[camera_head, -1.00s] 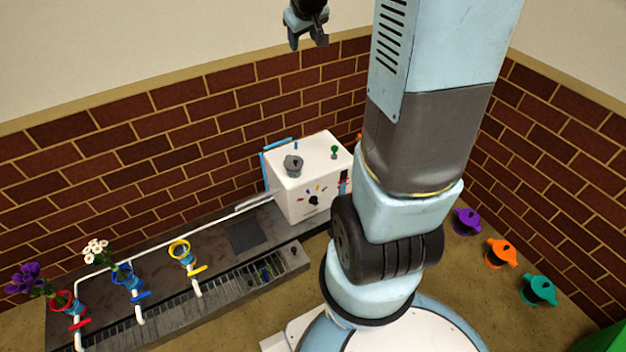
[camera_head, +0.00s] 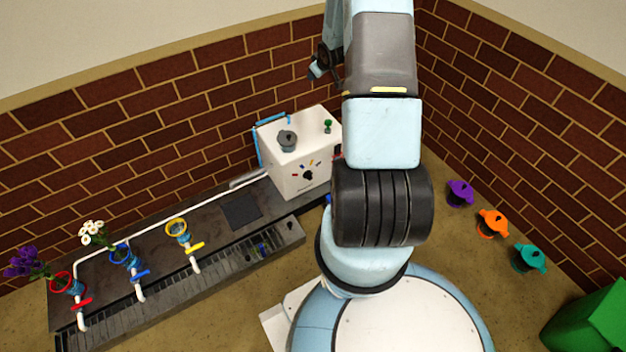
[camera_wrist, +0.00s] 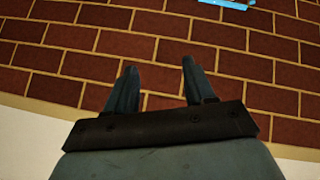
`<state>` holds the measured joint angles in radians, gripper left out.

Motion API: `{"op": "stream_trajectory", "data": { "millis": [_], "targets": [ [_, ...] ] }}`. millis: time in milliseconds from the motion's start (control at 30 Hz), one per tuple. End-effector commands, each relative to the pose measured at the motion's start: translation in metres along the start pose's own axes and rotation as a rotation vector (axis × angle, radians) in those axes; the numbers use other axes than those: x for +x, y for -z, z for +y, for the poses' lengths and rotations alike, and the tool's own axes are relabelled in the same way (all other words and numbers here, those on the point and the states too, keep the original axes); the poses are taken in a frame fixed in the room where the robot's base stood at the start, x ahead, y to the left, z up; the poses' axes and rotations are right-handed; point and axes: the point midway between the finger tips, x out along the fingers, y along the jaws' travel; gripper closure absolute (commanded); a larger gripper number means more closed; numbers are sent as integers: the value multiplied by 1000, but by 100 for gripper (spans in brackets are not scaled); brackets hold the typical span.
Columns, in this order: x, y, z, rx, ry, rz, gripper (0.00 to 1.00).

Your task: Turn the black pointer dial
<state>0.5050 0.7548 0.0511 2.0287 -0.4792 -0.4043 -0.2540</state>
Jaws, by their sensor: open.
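The black pointer dial (camera_head: 308,175) is on the front face of the white box (camera_head: 291,181), with small coloured marks in an arc above it. The box stands at the right end of the dark counter. My gripper (camera_head: 313,72) is above and behind the box in the head view, near the brick wall, apart from the dial. In the wrist view my gripper (camera_wrist: 158,78) has its two fingers spread with nothing between them, facing the brick wall. The dial is not in the wrist view.
A grey knob (camera_head: 287,140) and a green knob (camera_head: 328,126) are on the box top. Red, blue and yellow (camera_head: 177,230) ring holders line the counter (camera_head: 241,211), two with flowers. Purple, orange (camera_head: 492,223) and teal pots stand at the right. A green box (camera_head: 590,325) is at lower right.

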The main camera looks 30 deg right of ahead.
Motion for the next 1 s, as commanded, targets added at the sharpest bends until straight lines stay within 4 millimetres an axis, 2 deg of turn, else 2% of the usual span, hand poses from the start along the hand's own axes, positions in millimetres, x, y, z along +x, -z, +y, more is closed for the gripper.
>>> {"op": "stream_trajectory", "data": {
  "millis": [33,200,500,767,1000],
  "targets": [
    [16,-17,-1,3,8,4,46],
    [61,-64,-8,5,29,47,46],
    [127,-155,-36,27,64,132,46],
    [167,-237,-76,70,85,217,46],
    [190,-310,-125,127,93,302,46]
  ]
}}
